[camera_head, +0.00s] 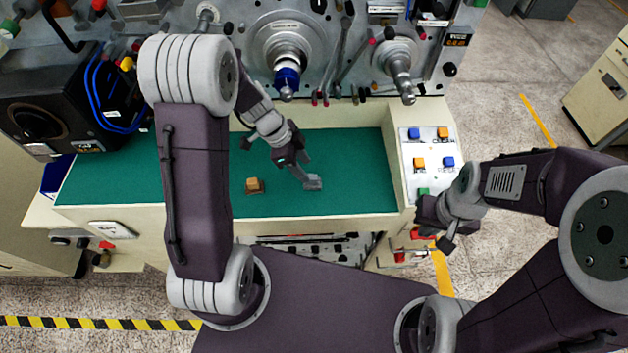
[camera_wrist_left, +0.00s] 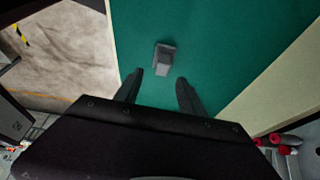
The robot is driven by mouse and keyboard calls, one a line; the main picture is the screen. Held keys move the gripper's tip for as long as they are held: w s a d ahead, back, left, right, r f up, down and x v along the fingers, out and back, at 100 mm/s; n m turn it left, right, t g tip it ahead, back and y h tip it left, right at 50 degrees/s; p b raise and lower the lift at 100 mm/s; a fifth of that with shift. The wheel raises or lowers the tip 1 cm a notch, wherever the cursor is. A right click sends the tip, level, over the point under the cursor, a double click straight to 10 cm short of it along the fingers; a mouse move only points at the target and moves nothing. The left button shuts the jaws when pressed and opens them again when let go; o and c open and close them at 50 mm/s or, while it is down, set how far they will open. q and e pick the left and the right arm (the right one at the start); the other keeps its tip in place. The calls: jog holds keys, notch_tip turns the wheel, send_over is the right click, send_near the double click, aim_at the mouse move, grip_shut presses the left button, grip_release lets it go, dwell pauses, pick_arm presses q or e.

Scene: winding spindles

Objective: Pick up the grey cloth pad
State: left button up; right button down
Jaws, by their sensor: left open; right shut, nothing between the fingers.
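The grey cloth pad (camera_head: 314,183) lies on the green work surface (camera_head: 355,150), right of the orange-topped block. My left gripper (camera_head: 299,168) is open just behind and above the pad in the head view. In the left wrist view the pad (camera_wrist_left: 164,58) shows just beyond the two spread fingertips (camera_wrist_left: 160,78), roughly in line with the gap between them. Nothing is between the fingers. My right gripper (camera_head: 443,232) is shut and empty, off the bench's right front corner.
An orange-topped block (camera_head: 254,185) sits on the green surface left of the pad. A white panel with blue and orange buttons (camera_head: 428,150) is at the right. Spindles (camera_head: 286,78) project from the machine at the back.

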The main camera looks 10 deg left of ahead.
aim_at(313, 176)
pick_arm(q)
jog(key=shift+x, duration=1)
jog(key=p+x, duration=0.1)
jog(key=x, duration=0.3)
jog(key=shift+w, duration=0.1)
jog(key=shift+w+d+f, duration=0.1)
jog(key=shift+w+f, duration=0.05)
jog(key=shift+f, duration=0.3)
jog(key=shift+r, duration=0.1)
grip_shut()
jog(key=shift+r, duration=0.1)
jog(key=shift+r, duration=0.25)
jog(key=r, duration=0.2)
jog(key=d+r, duration=0.1)
jog(key=r, duration=0.1)
jog(key=shift+b, duration=0.3)
jog(key=s+d+r+b, duration=0.1)
jog(key=s+d+r, duration=0.1)
jog(key=d+r, duration=0.4)
jog(key=d, duration=0.4)
jog(key=shift+d+r, duration=0.15)
jog(key=shift+d, duration=0.1)
